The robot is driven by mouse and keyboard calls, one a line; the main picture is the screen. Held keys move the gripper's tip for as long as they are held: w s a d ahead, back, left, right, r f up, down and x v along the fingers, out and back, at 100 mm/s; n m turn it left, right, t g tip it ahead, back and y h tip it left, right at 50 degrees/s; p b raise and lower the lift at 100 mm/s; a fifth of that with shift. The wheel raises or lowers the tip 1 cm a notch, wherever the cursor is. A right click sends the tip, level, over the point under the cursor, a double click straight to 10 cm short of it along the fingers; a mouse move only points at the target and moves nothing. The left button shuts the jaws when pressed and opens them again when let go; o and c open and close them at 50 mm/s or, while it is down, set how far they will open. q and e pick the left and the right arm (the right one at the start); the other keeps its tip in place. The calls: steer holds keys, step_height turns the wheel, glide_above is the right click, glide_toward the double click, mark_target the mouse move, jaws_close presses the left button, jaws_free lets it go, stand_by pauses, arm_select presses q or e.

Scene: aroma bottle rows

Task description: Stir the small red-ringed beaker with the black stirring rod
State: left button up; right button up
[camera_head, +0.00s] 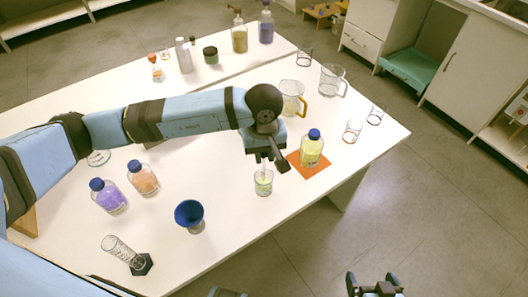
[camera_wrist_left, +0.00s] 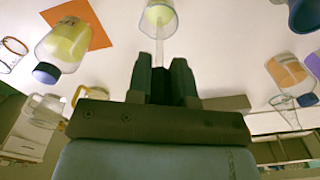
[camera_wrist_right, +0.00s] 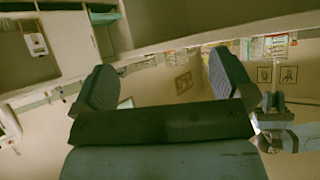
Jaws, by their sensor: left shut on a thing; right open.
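My left gripper (camera_head: 266,160) is shut on a thin, pale rod (camera_wrist_left: 160,48), which points down into a small glass beaker (camera_head: 263,184) with yellow-green liquid. The rod looks pale rather than black. The beaker stands near the table's front edge and also shows in the left wrist view (camera_wrist_left: 158,16); I cannot tell its ring colour. A small empty beaker with a reddish ring (camera_head: 352,132) stands at the table's right; it also shows in the left wrist view (camera_wrist_left: 12,52). My right gripper (camera_head: 375,286) is open and empty, beyond the table's front edge.
A yellow-liquid bottle (camera_head: 311,150) with a blue cap stands on an orange mat (camera_head: 318,174) just right of the stirred beaker. A blue funnel (camera_head: 189,213), purple bottle (camera_head: 109,198) and orange bottle (camera_head: 143,179) stand left. Measuring jugs (camera_head: 332,80) stand behind.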

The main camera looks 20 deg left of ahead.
mark_target(264, 165)
arm_select(q)
steer(key=shift+f+b, duration=0.55)
steer(key=shift+f, duration=0.3)
steer(key=shift+f+b, duration=1.6)
arm_select(e)
steer(key=shift+w+a+f, duration=0.2)
steer(key=shift+f, duration=0.45)
steer(key=shift+w+a+f, duration=0.2)
steer(key=shift+f, duration=0.4)
steer(key=shift+s, duration=0.1)
steer(key=shift+s+d+f, duration=0.2)
